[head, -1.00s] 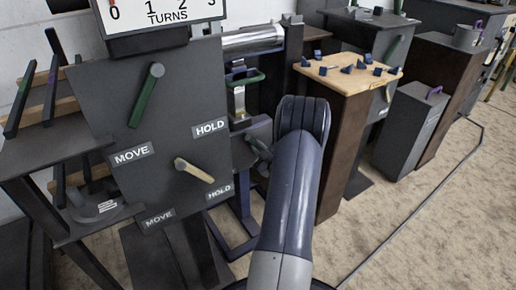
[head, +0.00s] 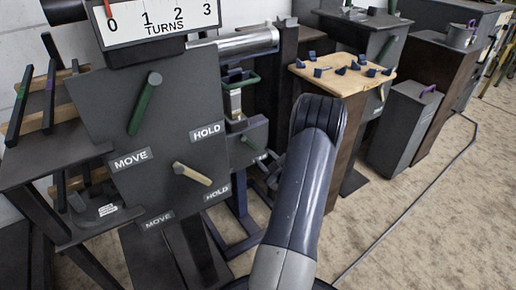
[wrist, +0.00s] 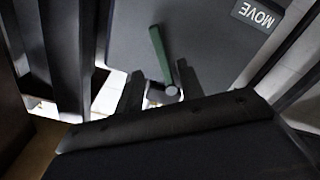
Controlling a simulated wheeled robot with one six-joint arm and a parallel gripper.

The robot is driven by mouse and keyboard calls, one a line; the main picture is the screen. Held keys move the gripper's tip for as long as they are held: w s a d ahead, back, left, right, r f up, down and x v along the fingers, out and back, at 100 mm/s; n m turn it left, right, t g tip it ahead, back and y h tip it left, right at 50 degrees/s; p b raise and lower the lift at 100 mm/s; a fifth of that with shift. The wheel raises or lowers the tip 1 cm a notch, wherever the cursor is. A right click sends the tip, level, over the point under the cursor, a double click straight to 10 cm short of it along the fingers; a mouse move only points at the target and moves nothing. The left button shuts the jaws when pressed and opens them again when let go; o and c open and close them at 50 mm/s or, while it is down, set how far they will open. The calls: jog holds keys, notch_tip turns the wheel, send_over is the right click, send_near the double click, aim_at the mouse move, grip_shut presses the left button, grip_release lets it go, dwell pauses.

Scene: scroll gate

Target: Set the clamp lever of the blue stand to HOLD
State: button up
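A stand with dark navy-blue legs (head: 238,228) is behind the large front panel in the head view. Its small grey panel (head: 254,136) is partly hidden by that front panel and my arm. The wrist view shows a grey panel (wrist: 225,45) with a green lever (wrist: 160,55) and an upside-down MOVE label (wrist: 259,15); this appears to be the same panel. My gripper (wrist: 160,88) is open, with the lever's pivot end seen between its fingers. I cannot tell if they touch it. My gripper is hidden in the head view.
The large front panel (head: 105,95) carries a green lever (head: 145,104), a tan lever (head: 193,174), MOVE and HOLD labels, and a TURNS gauge (head: 160,20) on top. A wooden-topped pedestal (head: 340,76) with small dark pieces stands right of my arm.

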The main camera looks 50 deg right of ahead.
aim_at(253, 146)
jog(key=v, duration=0.4)
jog(key=shift+p, duration=0.35)
jog(key=b+x, duration=0.3)
jog(key=x, duration=0.8)
jog(key=shift+a, duration=0.1)
